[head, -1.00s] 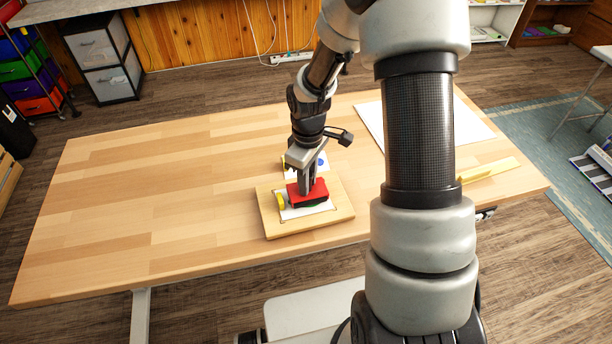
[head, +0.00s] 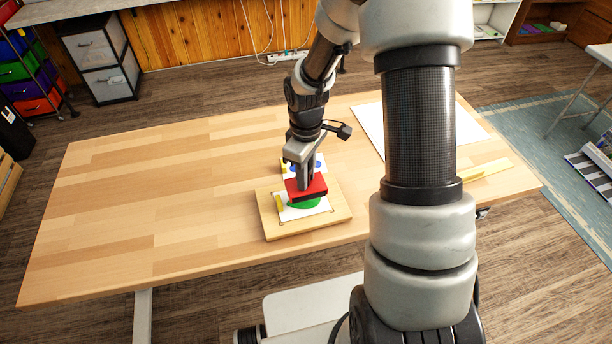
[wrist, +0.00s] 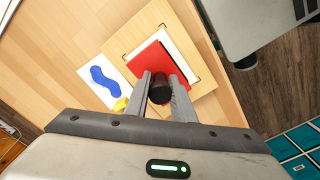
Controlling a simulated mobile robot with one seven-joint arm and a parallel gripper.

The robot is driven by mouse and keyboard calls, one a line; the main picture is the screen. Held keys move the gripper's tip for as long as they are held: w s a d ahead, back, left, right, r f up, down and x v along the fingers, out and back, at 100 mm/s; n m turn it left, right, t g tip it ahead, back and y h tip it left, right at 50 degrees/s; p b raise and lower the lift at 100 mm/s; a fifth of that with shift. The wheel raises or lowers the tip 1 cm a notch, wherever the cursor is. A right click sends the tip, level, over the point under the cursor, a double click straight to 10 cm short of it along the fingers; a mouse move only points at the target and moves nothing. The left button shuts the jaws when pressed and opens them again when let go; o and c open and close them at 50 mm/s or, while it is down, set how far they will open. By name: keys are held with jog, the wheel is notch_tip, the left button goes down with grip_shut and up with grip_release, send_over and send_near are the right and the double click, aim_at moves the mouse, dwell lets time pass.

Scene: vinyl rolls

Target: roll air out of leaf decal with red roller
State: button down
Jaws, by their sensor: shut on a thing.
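My gripper (head: 305,180) is shut on the black handle (wrist: 160,88) of the red roller. The red roller (head: 312,188) looks like a flat red block, held over the far part of the green leaf decal (head: 304,204). The decal lies on a white sheet (head: 288,214) on a wooden board (head: 335,219). The near part of the decal shows; the roller hides the rest. I cannot tell whether the roller touches it. In the wrist view the roller (wrist: 148,63) covers the decal, and a strip of white sheet shows beside it.
A white card with a blue shape (wrist: 104,77) lies beside the board, at its far side. A yellow piece (head: 280,203) is at the sheet's left edge. A large white sheet (head: 370,120) and a yellow strip (head: 487,170) lie to the right. The table's left half (head: 150,210) is clear.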

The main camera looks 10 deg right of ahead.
jog(key=shift+r+p, duration=1.8)
jog(key=shift+r, duration=0.9)
jog(key=r+m, duration=0.1)
jog(key=m, duration=0.1)
jog(key=r+m+p, duration=0.1)
jog(key=r+m, duration=0.1)
jog(key=s+r+m, duration=0.1)
jog(key=r+m, duration=0.1)
jog(key=m, duration=0.1)
jog(key=shift+r+p, duration=0.2)
jog(key=shift+p, duration=0.15)
jog(key=shift+s+r+m, duration=0.15)
jog(key=shift+r+m, duration=0.4)
jog(key=shift+m, duration=0.65)
